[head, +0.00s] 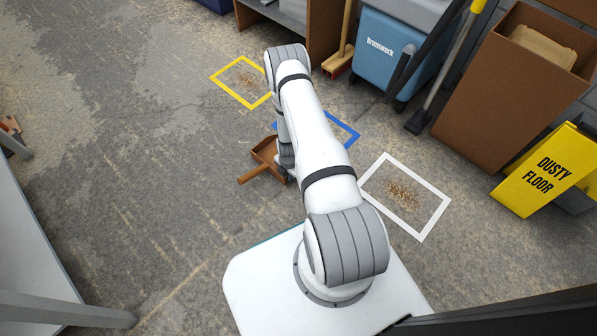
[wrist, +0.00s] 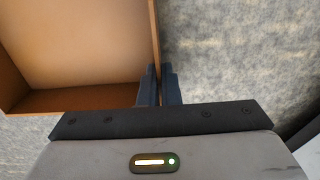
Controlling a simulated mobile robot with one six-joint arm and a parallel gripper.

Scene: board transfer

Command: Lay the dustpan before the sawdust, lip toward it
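A brown dustpan (head: 266,152) with a wooden handle lies on or just above the floor, left of my arm in the head view. The handle points to the lower left. In the wrist view the pan (wrist: 80,50) fills the upper left. My gripper (wrist: 160,82) has its two dark fingers close together, with the pan's side wall between them. Sawdust lies inside a yellow square (head: 230,91) and a white square (head: 432,219); the white one's pile (head: 403,195) is clear to see. A blue square (head: 346,131) is mostly hidden behind my arm.
A blue Drumwork bin (head: 379,45), a red-headed broom (head: 341,58), a cardboard box (head: 500,100) and a yellow Dusty Floor sign (head: 545,172) stand along the back and right. A bench (head: 25,230) is at left. The floor left of the dustpan is open.

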